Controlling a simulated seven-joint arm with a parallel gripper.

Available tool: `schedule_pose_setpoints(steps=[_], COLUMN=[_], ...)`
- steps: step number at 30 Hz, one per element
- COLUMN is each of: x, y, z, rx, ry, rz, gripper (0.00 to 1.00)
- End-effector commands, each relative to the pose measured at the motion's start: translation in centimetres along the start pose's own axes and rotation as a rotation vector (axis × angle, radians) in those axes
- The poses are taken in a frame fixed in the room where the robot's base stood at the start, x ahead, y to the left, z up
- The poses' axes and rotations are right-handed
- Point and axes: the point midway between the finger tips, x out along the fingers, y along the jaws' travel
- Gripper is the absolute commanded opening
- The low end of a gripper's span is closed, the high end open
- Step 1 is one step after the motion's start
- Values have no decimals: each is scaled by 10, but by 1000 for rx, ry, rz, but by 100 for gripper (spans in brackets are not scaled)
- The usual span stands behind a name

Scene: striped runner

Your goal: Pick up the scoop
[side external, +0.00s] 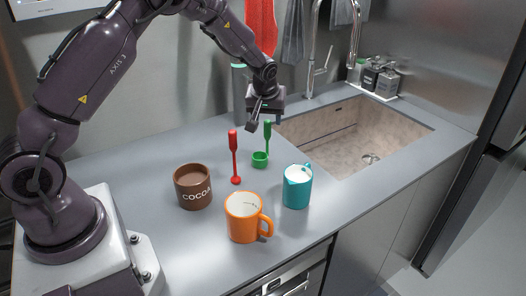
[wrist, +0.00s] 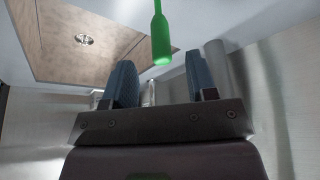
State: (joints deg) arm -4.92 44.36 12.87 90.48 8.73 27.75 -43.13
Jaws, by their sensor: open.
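The cup is out of the wrist view. My gripper (side external: 257,118) is open and empty, close to the top of the scoop's handle. In the wrist view the two blue-grey fingers (wrist: 158,78) are apart, with no visible contact with the handle.
A brown cocoa mug (side external: 192,190), an orange mug (side external: 243,222) and a teal mug (side external: 297,190) stand nearer the front. The sink (side external: 345,140) lies to the right. A green-topped grey cylinder (side external: 239,90) stands behind.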

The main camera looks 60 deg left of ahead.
Motion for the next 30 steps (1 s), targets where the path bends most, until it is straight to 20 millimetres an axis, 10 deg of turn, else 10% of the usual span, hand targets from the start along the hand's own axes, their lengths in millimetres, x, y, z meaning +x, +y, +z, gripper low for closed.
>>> schedule_pose_setpoints(steps=[21, 30], x=[55, 55], y=[-1, -1], z=[-3, -3], rx=[0, 1], ry=[2, 2], rz=[1, 1], gripper=[52, 0])
